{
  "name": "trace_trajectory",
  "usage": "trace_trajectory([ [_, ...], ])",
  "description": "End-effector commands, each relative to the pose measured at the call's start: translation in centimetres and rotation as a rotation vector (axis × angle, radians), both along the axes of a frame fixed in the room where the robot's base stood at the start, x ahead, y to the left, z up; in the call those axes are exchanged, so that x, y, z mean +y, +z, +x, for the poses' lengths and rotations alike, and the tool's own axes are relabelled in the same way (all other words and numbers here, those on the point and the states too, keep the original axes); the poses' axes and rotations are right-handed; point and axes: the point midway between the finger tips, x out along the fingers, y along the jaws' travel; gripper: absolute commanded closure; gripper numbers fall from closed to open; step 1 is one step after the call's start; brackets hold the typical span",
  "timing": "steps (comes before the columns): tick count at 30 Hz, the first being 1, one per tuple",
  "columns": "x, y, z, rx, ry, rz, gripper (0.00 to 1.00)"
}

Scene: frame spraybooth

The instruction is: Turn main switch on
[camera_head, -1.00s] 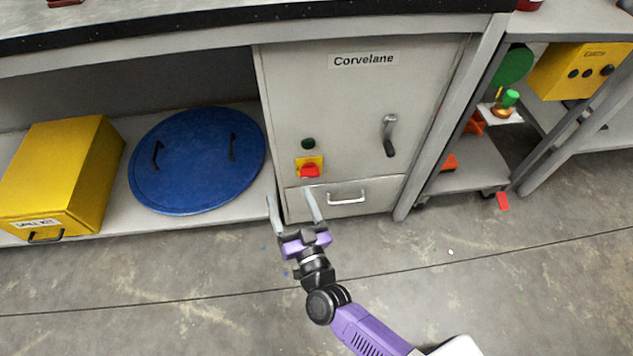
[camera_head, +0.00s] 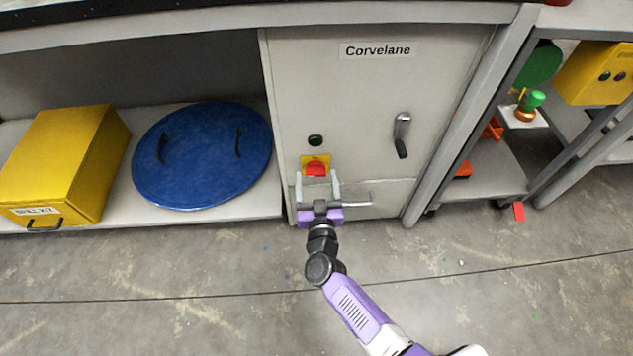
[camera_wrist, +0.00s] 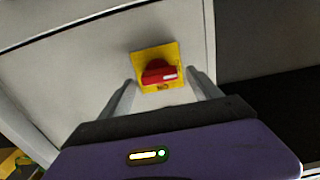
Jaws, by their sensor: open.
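The main switch is a red knob (camera_head: 316,168) on a yellow plate (camera_head: 307,159), on the front of the grey Corvelane cabinet (camera_head: 365,110). In the wrist view the red knob (camera_wrist: 160,73) sits on its yellow plate (camera_wrist: 146,55), with its grip lying roughly sideways. My gripper (camera_head: 318,178) is open, its two fingers pointing at the cabinet just below the knob. In the wrist view my gripper (camera_wrist: 164,92) has one finger on each side of the plate. I cannot tell whether a finger touches anything; nothing is held.
A dark green round button (camera_head: 315,140) is above the switch. A black door handle (camera_head: 402,135) is to its right. A drawer handle (camera_head: 358,194) is close to the gripper. A blue lid (camera_head: 202,155) and a yellow box (camera_head: 60,165) lie on the left shelf.

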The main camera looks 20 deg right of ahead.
Motion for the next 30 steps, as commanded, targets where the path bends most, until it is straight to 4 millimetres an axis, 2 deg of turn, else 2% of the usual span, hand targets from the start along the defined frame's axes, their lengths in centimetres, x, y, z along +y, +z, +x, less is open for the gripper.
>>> trace_trajectory([
  [10, -0.16, 0.03, 0.4, 0.001, 0.001, -0.001, 0.29],
  [19, -0.15, 0.03, 0.38, 0.0, 0.001, -0.001, 0.88],
  [30, -0.18, 0.1, 0.36, -0.019, 0.001, 0.058, 0.9],
])
